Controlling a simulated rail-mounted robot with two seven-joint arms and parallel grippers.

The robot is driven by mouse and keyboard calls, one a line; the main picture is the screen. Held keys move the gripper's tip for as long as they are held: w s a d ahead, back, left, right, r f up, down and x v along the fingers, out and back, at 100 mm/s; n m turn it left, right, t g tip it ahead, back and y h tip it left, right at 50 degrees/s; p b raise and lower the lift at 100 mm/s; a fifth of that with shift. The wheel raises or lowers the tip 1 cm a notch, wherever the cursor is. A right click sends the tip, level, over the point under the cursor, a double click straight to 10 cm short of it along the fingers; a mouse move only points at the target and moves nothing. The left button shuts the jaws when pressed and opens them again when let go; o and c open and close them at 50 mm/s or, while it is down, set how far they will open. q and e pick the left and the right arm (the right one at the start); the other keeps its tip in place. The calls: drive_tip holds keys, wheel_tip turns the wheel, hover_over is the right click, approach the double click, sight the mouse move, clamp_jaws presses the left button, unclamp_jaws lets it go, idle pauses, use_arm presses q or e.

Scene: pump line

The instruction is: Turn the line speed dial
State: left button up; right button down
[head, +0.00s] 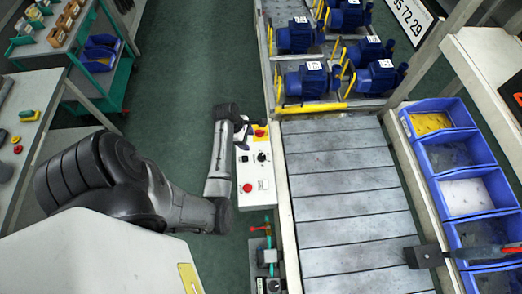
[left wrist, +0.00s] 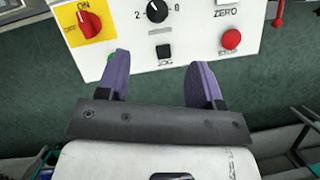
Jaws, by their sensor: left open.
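The control panel (left wrist: 180,30) is a white box at the edge of the conveyor; it also shows in the head view (head: 263,175). A black knob (left wrist: 157,11) with marks 2 and 0 around it is at the top of the left wrist view, and shows as a black knob in the head view (head: 261,156). My left gripper (left wrist: 161,60) is open and empty. Its purple fingers are below the knob in the wrist view, either side of a black JOG button (left wrist: 163,51). In the head view the gripper (head: 243,125) is at the panel's far end.
A red switch (left wrist: 91,21) on a yellow plate is left of the knob. A red button (left wrist: 230,39) and a white ZERO button (left wrist: 226,2) are right. Blue pumps (head: 310,80) stand beyond the conveyor slats (head: 345,180). Blue bins (head: 442,122) line the right.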

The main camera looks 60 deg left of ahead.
sight(261, 155)
use_arm(q)
drive_tip(key=shift+n, duration=0.4)
drive_tip(key=b+x, duration=0.1)
drive_tip(key=x, duration=1.1)
drive_tip(key=shift+a+b, duration=0.25)
drive_tip(key=shift+b, duration=0.15)
drive_tip(key=shift+x, duration=0.8)
drive_tip(key=shift+w, duration=0.1)
